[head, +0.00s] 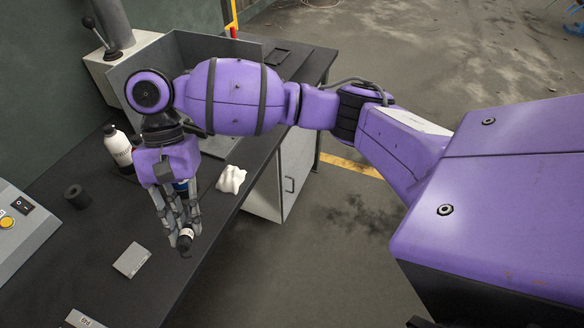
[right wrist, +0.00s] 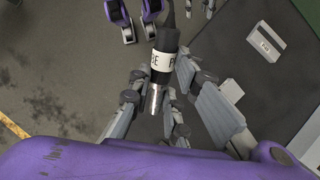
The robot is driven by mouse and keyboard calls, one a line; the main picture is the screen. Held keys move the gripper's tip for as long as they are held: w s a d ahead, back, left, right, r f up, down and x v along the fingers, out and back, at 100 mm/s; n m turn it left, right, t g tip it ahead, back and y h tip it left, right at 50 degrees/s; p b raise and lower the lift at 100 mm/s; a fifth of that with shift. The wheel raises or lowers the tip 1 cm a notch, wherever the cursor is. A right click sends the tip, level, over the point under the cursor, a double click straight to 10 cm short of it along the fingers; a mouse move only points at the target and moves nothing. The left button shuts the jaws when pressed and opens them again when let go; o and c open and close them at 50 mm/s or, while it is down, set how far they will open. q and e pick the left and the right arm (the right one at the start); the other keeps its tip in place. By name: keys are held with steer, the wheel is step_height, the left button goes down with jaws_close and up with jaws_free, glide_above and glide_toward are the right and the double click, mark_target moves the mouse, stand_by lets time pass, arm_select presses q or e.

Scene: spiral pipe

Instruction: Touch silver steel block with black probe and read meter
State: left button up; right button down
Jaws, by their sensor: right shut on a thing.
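My right gripper (head: 182,226) is above the black bench near its front edge, with its fingers pointing down. It is shut on a black probe (head: 185,238). In the right wrist view the probe (right wrist: 165,65) has a black body, a white lettered band and a metal end, and sits between the fingers. A flat silver block (head: 132,260) lies on the bench just left of and below the gripper, apart from the probe. A block with a small label (right wrist: 265,41) shows in the right wrist view. My left gripper is not in the head view. No readable meter display shows.
A white bottle with a black cap (head: 118,148) and a dark cylinder (head: 77,197) stand on the bench (head: 190,262). A crumpled white cloth (head: 231,179) lies near the front edge. A grey panel with switches (head: 22,225) is at the left. A lettered block (head: 82,320) is at the bottom.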

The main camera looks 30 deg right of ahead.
steer(key=w+a+m+t+y, duration=0.6)
steer(key=a+m+t+y, duration=0.1)
steer(key=a+m+y, duration=0.7)
steer(key=shift+m+t+y, duration=0.3)
steer(key=shift+m+y, duration=0.3)
steer(key=shift+y, duration=0.2)
steer(key=f+b, duration=0.1)
steer(key=f, duration=0.1)
steer(key=w+f+b, duration=0.1)
steer(key=f, duration=0.1)
steer(key=f+b, duration=0.1)
steer(key=f, duration=0.1)
steer(key=shift+w+d+f, duration=0.25)
steer(key=shift+d+f, duration=0.05)
steer(key=shift+d, duration=0.1)
steer(key=shift+f+b, duration=0.4)
steer(key=shift+f, duration=0.2)
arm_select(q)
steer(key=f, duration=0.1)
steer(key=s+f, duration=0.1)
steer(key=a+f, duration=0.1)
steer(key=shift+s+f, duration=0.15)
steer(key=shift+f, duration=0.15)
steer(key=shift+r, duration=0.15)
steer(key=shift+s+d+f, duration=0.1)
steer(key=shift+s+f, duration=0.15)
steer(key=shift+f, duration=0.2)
arm_select(e)
steer(key=shift+f, duration=0.4)
